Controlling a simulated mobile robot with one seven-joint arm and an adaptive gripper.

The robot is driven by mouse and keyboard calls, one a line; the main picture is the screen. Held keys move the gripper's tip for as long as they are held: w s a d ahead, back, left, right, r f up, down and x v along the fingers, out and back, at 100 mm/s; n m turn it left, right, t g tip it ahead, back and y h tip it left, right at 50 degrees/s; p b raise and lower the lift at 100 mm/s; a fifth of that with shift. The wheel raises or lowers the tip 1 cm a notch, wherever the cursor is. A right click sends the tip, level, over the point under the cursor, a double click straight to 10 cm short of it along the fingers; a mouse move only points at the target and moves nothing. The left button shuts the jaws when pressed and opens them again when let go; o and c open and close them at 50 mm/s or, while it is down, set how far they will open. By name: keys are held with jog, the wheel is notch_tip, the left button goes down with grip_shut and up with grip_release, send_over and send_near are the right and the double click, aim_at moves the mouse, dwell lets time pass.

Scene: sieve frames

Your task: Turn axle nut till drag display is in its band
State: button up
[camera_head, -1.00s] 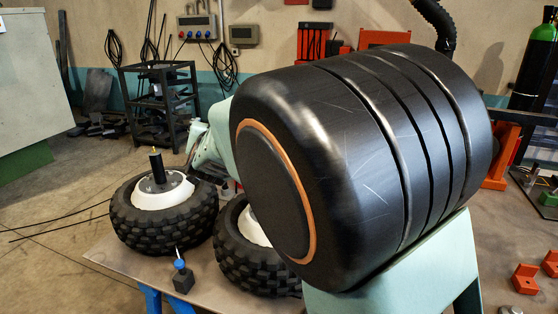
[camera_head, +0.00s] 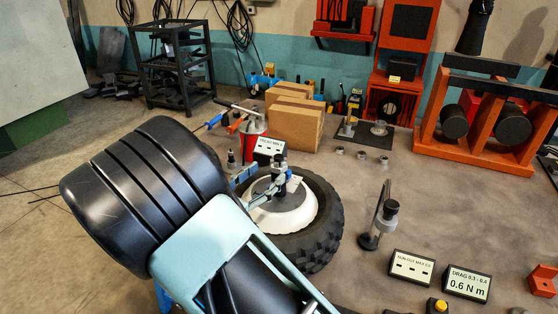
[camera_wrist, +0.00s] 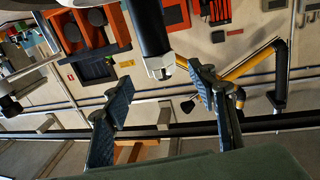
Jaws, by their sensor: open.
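The drag display (camera_head: 467,284) stands at the lower right of the head view and reads 0.6 N m, with a marked band of 0.3 - 0.4. A knobbly black tyre (camera_head: 325,222) with a white hub (camera_head: 301,215) lies flat on the bench. My gripper (camera_head: 278,187) is over this hub. In the wrist view my gripper (camera_wrist: 160,105) has its two fingers apart, with nothing clasped. A black post with a pale, notched metal end (camera_wrist: 160,67), apparently the axle nut, shows near the fingertips. I cannot tell its depth, and the nut is not clear in the head view.
A run-out display (camera_head: 411,267) and a dial stand (camera_head: 380,222) are right of the tyre. Cardboard boxes (camera_head: 297,125) and a red can (camera_head: 252,143) stand behind it. A red frame (camera_head: 480,150) is at the back right. My arm hides the lower left.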

aim_at(274, 168)
jog(key=p+x, duration=0.1)
jog(key=x, duration=0.6)
jog(key=c, duration=1.2)
jog(key=shift+o, duration=0.2)
